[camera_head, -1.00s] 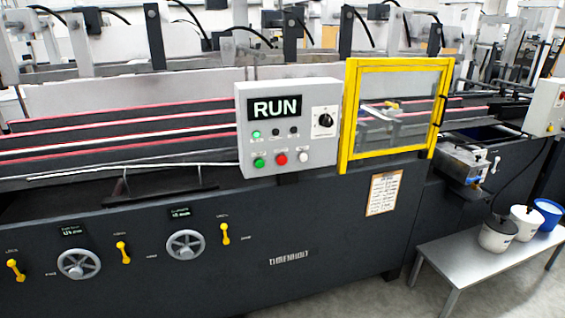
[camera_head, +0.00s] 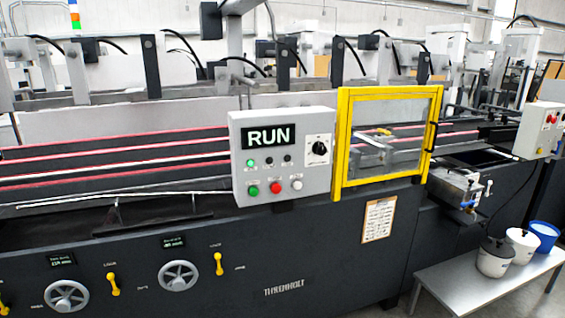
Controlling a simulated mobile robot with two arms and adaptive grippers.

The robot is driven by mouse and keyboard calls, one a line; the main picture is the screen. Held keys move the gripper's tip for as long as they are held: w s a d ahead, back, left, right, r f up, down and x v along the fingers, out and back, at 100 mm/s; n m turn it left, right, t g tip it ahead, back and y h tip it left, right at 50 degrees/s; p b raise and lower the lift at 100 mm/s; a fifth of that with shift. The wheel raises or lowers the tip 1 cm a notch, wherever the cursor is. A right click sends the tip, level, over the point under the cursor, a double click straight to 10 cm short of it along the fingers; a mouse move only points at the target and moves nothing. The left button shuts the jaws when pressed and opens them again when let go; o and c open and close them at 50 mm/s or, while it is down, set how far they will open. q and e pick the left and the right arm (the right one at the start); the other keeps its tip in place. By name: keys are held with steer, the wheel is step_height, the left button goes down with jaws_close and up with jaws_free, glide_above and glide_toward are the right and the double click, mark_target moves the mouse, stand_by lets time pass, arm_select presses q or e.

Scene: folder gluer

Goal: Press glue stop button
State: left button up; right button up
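A light grey control box (camera_head: 282,155) with a display reading RUN is mounted on the folder gluer (camera_head: 330,245). It carries a green button (camera_head: 253,191), a red button (camera_head: 275,188), a white button (camera_head: 296,184) and a black rotary knob (camera_head: 319,148). The labels on both boxes are too small to read, so I cannot tell which button is the glue stop. Neither of my grippers is in view.
A yellow-framed guard door (camera_head: 344,140) is closed right of the control box. A low grey table (camera_head: 450,285) with white and blue buckets (camera_head: 543,236) stands on the floor at the lower right. Handwheels (camera_head: 178,275) and yellow levers (camera_head: 218,264) line the machine's front.

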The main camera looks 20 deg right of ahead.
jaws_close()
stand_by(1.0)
